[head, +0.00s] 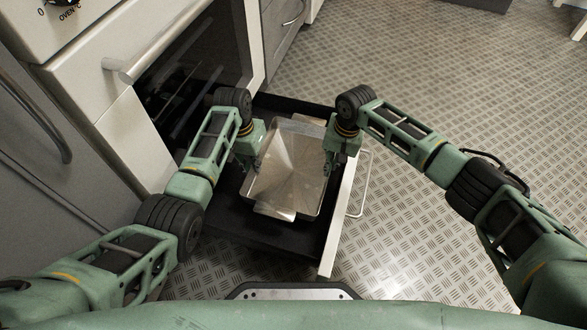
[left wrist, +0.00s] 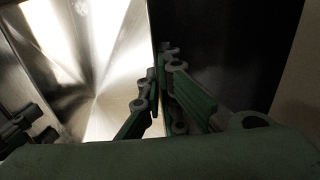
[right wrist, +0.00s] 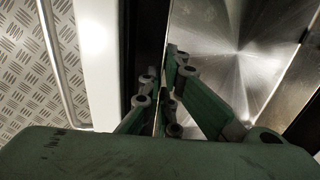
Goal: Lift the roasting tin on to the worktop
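The roasting tin (head: 287,168) is a shiny rectangular metal pan, inside the open black drawer (head: 232,222) below the oven. I cannot tell whether its base touches the drawer floor. My left gripper (head: 254,163) is at the tin's left side wall. In the left wrist view its fingers (left wrist: 158,88) are close together with the tin's wall (left wrist: 110,60) between them. My right gripper (head: 329,160) is at the right side wall. In the right wrist view its fingers (right wrist: 163,88) are pinched about the tin's edge (right wrist: 225,60). The fingertips are partly hidden.
The drawer's white front (head: 337,222) with a bar handle (head: 362,185) stands to the right of the tin. The oven (head: 185,80) with its handle is at the left. Open patterned metal floor (head: 420,70) lies to the right and beyond.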

